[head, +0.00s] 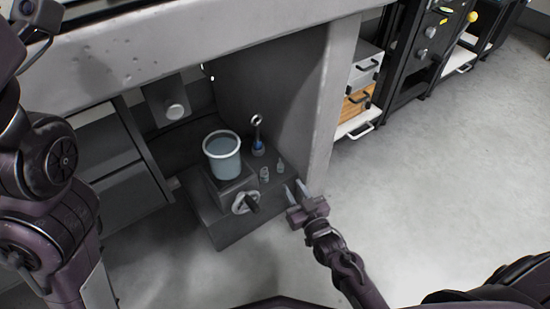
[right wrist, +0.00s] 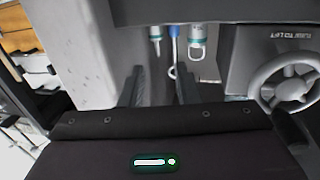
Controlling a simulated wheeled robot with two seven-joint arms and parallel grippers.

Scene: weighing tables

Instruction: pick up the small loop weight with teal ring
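The small loop weight with a teal ring (right wrist: 196,38) hangs upside down in the inverted right wrist view, its pale loop pointing down. In the head view it seems to be the small grey piece (head: 264,174) on the dark platform beside the handwheel. A similar small teal-banded piece (right wrist: 155,32) stands beside it, also in the head view (head: 280,167). My right gripper (head: 294,187) is open and empty, just off the platform's front right edge; its two fingers show in the right wrist view (right wrist: 158,75). My left arm shows at left, but its gripper is not visible.
A taller loop weight with a blue ring (head: 258,146) stands behind the small pieces. A translucent bucket (head: 222,165) sits on a block with a handwheel (head: 245,203), also in the right wrist view (right wrist: 285,82). A table leg (head: 335,90) rises at right; open floor lies beyond.

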